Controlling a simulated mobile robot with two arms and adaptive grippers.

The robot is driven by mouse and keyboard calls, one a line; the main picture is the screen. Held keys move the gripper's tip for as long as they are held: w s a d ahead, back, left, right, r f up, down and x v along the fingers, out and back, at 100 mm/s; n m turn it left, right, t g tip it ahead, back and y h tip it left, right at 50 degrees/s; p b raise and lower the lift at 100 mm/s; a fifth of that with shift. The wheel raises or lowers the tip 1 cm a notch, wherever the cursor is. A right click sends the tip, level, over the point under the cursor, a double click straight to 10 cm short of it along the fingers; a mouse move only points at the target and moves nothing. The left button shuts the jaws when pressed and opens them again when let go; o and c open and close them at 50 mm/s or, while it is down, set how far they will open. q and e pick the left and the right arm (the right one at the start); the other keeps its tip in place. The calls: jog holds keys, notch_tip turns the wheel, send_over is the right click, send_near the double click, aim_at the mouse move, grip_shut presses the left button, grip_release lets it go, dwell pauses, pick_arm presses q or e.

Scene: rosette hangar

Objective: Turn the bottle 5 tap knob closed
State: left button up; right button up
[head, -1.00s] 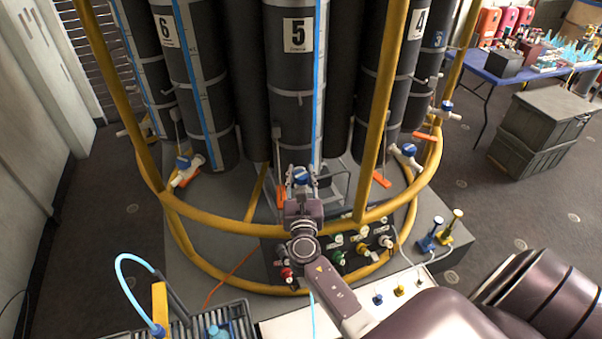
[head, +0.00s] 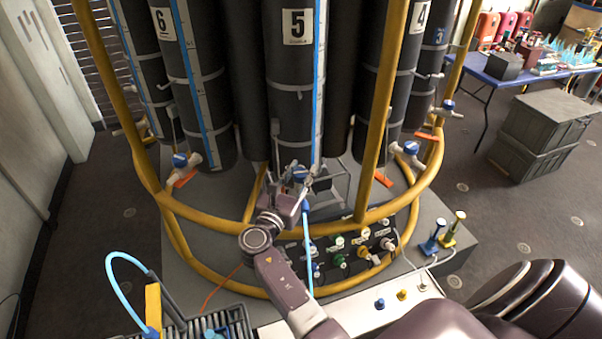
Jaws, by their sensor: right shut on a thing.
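Bottle 5 (head: 291,110) is a dark grey cylinder with a white "5" label, standing upright in the middle of the rack. Its tap, with a blue knob (head: 299,174), is at the bottle's foot, just behind the yellow ring rail. My right gripper (head: 298,187) reaches up from below and is shut on this knob. Its fingers and body hide part of the knob and tap. The wrist lies to the lower left of the knob, so the gripper is tilted. My left gripper is not in view.
Yellow rails (head: 376,120) surround the bottles. Neighbouring taps with blue knobs stand at left (head: 181,160) and right (head: 410,148). A blue hose (head: 308,250) hangs just right of my wrist. A fitting panel (head: 350,250) lies below. Grey cases (head: 540,125) stand at the right.

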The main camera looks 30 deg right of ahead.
jog(key=o, duration=1.2)
